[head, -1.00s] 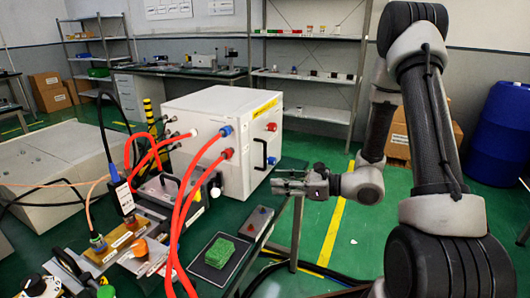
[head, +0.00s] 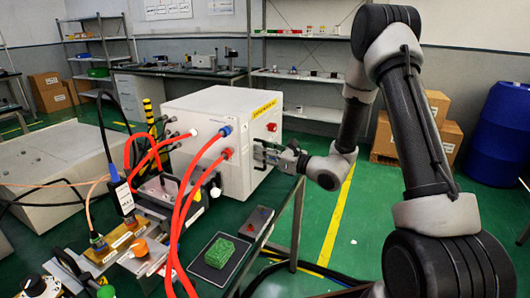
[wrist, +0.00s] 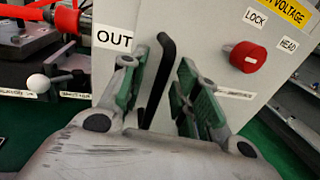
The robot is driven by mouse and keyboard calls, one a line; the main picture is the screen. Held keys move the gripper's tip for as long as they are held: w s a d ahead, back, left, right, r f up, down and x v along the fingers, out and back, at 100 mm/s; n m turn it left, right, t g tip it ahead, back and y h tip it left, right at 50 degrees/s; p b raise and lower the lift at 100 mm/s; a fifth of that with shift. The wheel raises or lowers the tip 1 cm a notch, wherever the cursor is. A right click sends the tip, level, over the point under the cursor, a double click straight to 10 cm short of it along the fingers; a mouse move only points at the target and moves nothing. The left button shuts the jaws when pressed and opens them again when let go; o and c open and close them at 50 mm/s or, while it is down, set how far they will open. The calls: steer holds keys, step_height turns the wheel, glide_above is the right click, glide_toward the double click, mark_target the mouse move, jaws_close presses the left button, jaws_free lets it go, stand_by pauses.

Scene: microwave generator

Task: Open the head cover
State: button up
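The head is a white box (head: 205,120) with a yellow label on its top edge and red and blue hose fittings. In the wrist view its white face (wrist: 205,30) carries a red knob (wrist: 248,57) beside LOCK and HEAD labels. A black bar handle (wrist: 165,52) stands out from that face, below the knob's left.
Red hoses (head: 180,215) loop in front of the box on its left. A green block (head: 219,252) lies on a dark plate on the bench, front centre. A blue barrel (head: 497,133) and cardboard boxes (head: 440,130) stand at the right. Green floor is free right of the bench.

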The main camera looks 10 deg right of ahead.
jaws_close()
